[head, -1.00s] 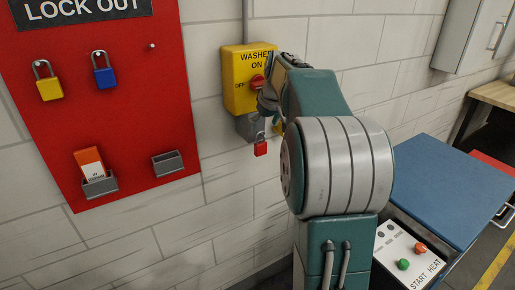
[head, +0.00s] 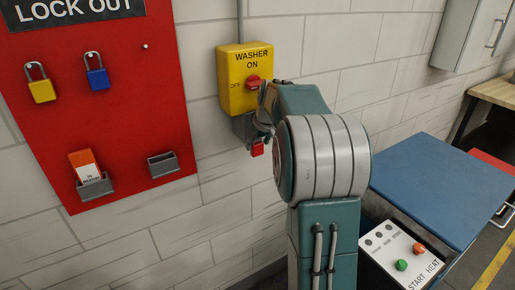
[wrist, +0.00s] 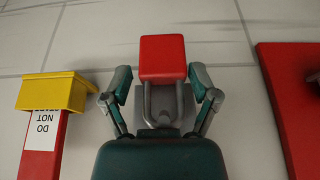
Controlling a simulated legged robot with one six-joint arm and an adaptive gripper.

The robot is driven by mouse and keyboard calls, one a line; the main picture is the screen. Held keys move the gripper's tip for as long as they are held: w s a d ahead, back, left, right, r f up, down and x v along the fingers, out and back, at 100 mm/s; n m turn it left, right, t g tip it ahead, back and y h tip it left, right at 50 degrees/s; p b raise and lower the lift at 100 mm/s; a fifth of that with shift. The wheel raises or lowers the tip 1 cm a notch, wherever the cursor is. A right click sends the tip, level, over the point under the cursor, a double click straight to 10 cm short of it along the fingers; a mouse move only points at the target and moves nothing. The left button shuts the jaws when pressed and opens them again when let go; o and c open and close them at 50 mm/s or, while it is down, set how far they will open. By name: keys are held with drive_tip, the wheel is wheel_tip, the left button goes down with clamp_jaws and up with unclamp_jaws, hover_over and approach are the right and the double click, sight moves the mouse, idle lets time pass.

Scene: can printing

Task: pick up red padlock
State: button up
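The red padlock (head: 258,148) hangs below the yellow washer switch box (head: 232,70), at the grey part (head: 243,126) under it. In the wrist view the padlock (wrist: 162,57) shows its red body at the top and its grey shackle below. My gripper (wrist: 161,80) is open, with one finger on each side of the padlock. Gaps show between the fingers and the padlock. In the head view my gripper (head: 264,122) is at the box's lower right, just above the padlock body, and my arm partly covers it.
The red lock-out board (head: 130,120) on the left holds a yellow padlock (head: 42,91), a blue padlock (head: 98,78) and tags (head: 86,165). In the wrist view a yellow piece with a red tag (wrist: 42,132) is at left. A blue-topped machine (head: 440,185) stands right.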

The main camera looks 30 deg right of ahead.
drive_tip(key=c, duration=0.5)
drive_tip(key=shift+a, duration=0.1)
drive_tip(key=shift+a, duration=0.1)
drive_tip(key=shift+r, duration=0.1)
drive_tip(key=shift+r, duration=0.25)
drive_tip(key=s, duration=1.2)
drive_tip(key=s+a+r, duration=0.1)
drive_tip(key=s, duration=0.5)
